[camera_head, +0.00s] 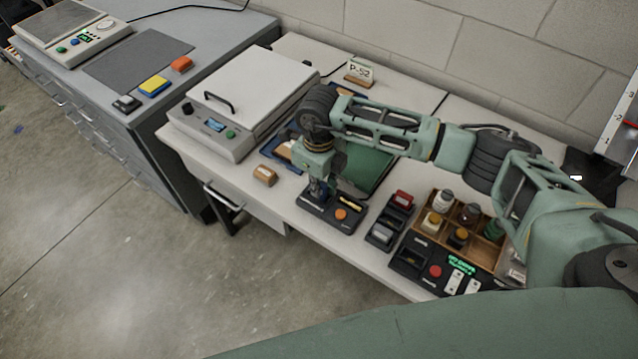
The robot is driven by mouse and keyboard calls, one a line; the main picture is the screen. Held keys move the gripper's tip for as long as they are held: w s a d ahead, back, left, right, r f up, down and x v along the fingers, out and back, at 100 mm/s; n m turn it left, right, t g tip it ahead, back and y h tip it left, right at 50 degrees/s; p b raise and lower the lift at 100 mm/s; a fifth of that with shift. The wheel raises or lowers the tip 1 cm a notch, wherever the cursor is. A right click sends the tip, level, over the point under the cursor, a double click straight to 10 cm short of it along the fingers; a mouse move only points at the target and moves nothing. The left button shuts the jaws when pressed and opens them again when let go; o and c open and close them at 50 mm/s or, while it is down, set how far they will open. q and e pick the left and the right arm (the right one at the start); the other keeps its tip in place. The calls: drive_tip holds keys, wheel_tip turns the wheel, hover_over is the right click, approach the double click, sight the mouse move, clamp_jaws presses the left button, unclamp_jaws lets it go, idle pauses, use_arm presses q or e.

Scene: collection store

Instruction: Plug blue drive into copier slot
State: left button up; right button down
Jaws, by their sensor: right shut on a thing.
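My right gripper (319,188) points down from the wrist, over the left part of a black device (345,218) with an orange button and a yellow piece in its top. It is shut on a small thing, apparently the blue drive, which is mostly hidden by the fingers. I cannot tell whether the drive touches the device or sits in a slot. This black device looks like the copier, but its label is too small to read. My left gripper is not in view.
A black holder (381,236) with a red piece stands right of the device. A white-lidded machine (250,85) stands behind left, a small brown block (265,175) nearer.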

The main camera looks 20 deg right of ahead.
drive_tip(key=shift+f+b, duration=0.5)
drive_tip(key=shift+f, duration=0.1)
drive_tip(key=c, duration=2)
unclamp_jaws()
drive_tip(key=shift+c, duration=0.2)
drive_tip(key=shift+r, duration=0.2)
drive_tip(key=shift+r+p, duration=3.35)
drive_tip(key=shift+r, duration=2.05)
drive_tip(key=shift+s+f, duration=0.1)
